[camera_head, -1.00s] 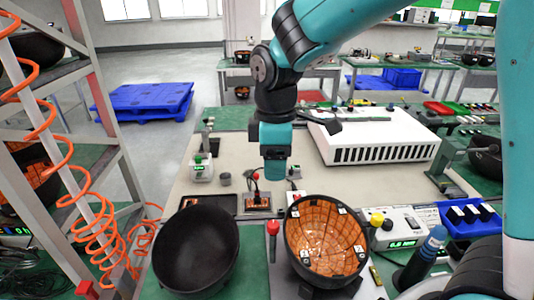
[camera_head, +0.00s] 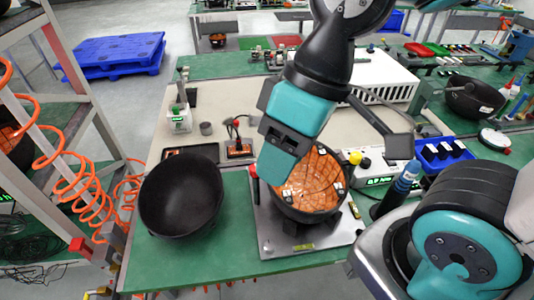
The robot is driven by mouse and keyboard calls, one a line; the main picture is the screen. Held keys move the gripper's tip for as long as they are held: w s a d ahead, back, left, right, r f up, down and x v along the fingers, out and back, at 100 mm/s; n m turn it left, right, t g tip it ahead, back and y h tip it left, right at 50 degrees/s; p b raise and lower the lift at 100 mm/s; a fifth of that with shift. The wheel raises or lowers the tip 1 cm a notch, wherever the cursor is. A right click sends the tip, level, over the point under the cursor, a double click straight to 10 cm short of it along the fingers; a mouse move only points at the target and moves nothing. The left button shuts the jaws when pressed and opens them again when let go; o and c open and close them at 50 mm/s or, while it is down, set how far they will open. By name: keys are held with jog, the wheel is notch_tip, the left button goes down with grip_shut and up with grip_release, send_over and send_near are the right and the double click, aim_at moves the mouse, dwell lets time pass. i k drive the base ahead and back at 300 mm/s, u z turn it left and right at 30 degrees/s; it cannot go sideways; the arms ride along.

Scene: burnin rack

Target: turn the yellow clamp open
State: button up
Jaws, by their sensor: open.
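The yellow clamp (camera_head: 355,157) shows as a small yellow knob at the right rim of the bowl with the orange grid lining (camera_head: 312,185). Its lever angle is too small to tell. My gripper (camera_head: 276,165) is teal and black and hangs in front of the bowl's left part, left of the yellow clamp and apart from it in the picture. It is open, and nothing shows held in it. Its fingertips are hard to make out.
The lined bowl stands on a grey plate (camera_head: 275,238). A black bowl (camera_head: 180,195) is to its left. A white instrument (camera_head: 385,168), a blue-capped bottle (camera_head: 405,178) and a blue bin (camera_head: 440,155) are on the right. A coiled orange hose (camera_head: 85,190) hangs at left.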

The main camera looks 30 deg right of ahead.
aim_at(355, 158)
jog(key=u, duration=1.55)
jog(key=k, duration=1.2)
jog(key=z, duration=1.15)
